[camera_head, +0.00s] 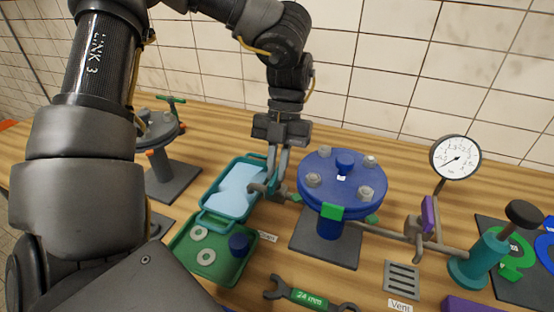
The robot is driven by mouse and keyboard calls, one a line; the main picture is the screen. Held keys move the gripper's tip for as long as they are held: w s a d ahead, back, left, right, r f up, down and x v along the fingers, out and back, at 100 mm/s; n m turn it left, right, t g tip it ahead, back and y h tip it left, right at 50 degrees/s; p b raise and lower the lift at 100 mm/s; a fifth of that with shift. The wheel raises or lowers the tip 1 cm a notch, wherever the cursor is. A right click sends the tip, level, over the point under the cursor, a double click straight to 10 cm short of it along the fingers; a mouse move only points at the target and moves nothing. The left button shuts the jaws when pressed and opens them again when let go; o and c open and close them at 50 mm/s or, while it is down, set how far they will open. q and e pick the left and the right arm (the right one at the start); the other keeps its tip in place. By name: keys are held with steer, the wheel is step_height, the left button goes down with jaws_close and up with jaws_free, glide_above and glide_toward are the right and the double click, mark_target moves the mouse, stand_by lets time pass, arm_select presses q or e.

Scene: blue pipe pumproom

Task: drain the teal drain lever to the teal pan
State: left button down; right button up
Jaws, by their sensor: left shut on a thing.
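The teal pan (204,219) lies on the bench left of the blue flanged vessel (343,178), with a pale blue surface inside it. My left gripper (277,188) points down between the pan and the vessel. It is shut on the teal drain lever, at the small grey drain fitting (257,188) beside the pan's right edge. The fingers hide nearly all of the lever, so its angle cannot be told. My right gripper is not in view.
A green tray (184,258) with washers and a blue cup is in front of the pan. A spanner (309,297), a vent grate (401,280), a gauge (455,158) and a teal pump (478,262) stand to the front and right. A second flanged stand (173,178) is behind left.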

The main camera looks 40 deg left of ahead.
arm_select(q)
steer(key=shift+m, duration=0.3)
stand_by(0.4)
steer(key=c, duration=1.5)
jaws_free()
steer(key=shift+r, duration=0.1)
